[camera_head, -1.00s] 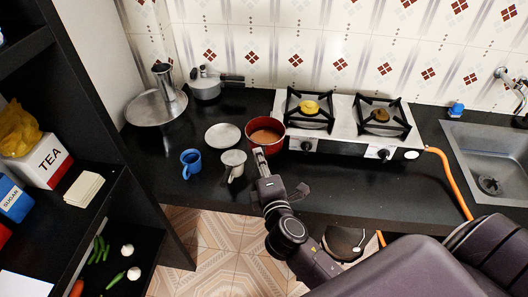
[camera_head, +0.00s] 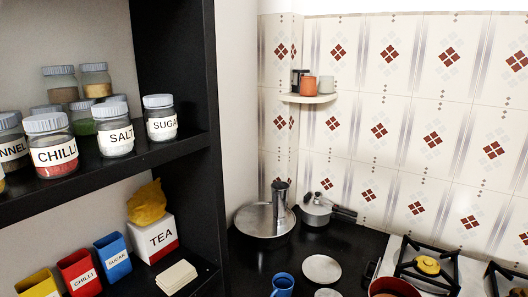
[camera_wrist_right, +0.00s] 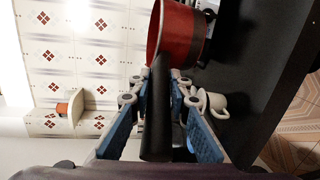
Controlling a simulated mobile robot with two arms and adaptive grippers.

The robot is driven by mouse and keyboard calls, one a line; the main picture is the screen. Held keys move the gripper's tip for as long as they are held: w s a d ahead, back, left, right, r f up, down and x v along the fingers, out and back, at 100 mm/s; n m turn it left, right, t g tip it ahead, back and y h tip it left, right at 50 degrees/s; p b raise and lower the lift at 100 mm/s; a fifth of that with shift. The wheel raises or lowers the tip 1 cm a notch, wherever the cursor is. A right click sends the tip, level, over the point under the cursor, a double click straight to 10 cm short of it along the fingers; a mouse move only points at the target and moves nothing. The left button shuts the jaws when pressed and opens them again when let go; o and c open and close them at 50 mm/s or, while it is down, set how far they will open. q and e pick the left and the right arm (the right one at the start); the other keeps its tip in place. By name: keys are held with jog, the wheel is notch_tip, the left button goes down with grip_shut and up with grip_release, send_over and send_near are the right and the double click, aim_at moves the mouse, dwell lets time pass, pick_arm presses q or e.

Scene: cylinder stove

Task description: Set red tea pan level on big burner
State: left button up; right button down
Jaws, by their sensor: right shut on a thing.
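The red tea pan (camera_head: 394,287) shows partly at the bottom edge of the head view, beside the left end of the stove; brown liquid is in it. In the right wrist view the red pan (camera_wrist_right: 186,38) is at the top, and its black handle (camera_wrist_right: 157,125) lies between the fingers of my right gripper (camera_wrist_right: 160,88), which is shut on it. I cannot tell whether the pan touches the counter. The left burner (camera_head: 428,265) has a yellow cap and a black grate, with nothing on it. The right burner (camera_head: 516,287) is mostly cut off. My left gripper is not in view.
A white plate (camera_head: 321,268) and a blue mug (camera_head: 283,286) are on the counter left of the pan. A pale cup (camera_wrist_right: 213,103) is near the gripper in the wrist view. A pressure cooker (camera_head: 317,212) stands at the back. Shelves with jars (camera_head: 55,146) fill the left.

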jog(key=s+r+m+g+h+b, duration=0.1)
jog(key=s+r+m+g+h, duration=0.1)
jog(key=s, duration=0.4)
jog(key=shift+a+r+m+g+h, duration=0.3)
jog(key=shift+a+r, duration=0.05)
jog(key=shift+r, duration=0.05)
